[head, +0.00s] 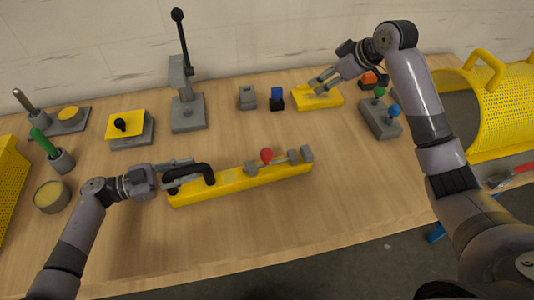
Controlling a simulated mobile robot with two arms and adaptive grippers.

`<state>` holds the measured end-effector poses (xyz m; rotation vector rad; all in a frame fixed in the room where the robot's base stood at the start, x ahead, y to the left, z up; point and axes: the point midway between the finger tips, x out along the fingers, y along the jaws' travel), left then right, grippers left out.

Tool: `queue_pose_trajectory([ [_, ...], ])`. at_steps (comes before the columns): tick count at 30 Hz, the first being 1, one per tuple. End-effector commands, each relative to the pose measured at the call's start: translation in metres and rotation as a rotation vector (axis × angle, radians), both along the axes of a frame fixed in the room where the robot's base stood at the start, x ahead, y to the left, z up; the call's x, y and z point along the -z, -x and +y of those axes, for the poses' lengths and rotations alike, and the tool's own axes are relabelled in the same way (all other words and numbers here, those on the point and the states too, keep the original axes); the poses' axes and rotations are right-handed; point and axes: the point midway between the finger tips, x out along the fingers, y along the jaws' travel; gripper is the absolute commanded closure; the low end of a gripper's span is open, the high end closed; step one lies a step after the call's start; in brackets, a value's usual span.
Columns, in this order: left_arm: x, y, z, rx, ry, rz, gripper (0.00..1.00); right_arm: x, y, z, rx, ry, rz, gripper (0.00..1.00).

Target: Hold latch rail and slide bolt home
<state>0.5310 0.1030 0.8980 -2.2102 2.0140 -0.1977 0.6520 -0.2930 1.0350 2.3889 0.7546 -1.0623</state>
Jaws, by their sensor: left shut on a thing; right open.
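The latch rail (232,185) is a long yellow bar lying on the table in front of me, tilted slightly up to the right. A black handle (203,169) arches over its left end. My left gripper (184,175) is at this end, shut on the handle. A grey bolt (281,160) lies along the right part of the rail, with a red knob (266,155) standing up from it. A grey block (306,153) sits at the rail's right end. My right gripper (323,82) is open and empty, at the back near a yellow plate, away from the bolt.
The yellow plate (318,98) lies at the back right. A small blue block (277,98) and a grey block (248,97) stand left of it. A grey lever press (188,110) stands at the back. A base with coloured knobs (379,121) is at right. Table right of the rail is clear.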

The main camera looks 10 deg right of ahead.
Motion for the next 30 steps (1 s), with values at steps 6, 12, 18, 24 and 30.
queue_pose_trajectory([
  [6, 0.0, 0.0, 0.0, -0.001, -0.001, 0.0, 1.0, 0.015, 0.035, 0.119, -0.331, 0.162, 0.209, 0.53],
  [12, 0.001, 0.0, 0.001, -0.002, 0.0, 0.001, 1.0, 0.027, 0.076, 0.168, -0.536, 0.364, 0.372, 0.53],
  [18, 0.001, 0.0, 0.001, -0.002, -0.001, 0.001, 1.0, 0.032, 0.097, 0.179, -0.622, 0.496, 0.461, 0.53],
  [24, 0.001, 0.0, 0.001, -0.002, -0.001, 0.001, 1.0, 0.046, 0.102, 0.18, -0.638, 0.524, 0.483, 0.53],
  [30, 0.001, 0.0, 0.001, -0.002, -0.001, 0.001, 1.0, 0.083, 0.102, 0.18, -0.637, 0.522, 0.483, 0.53],
])
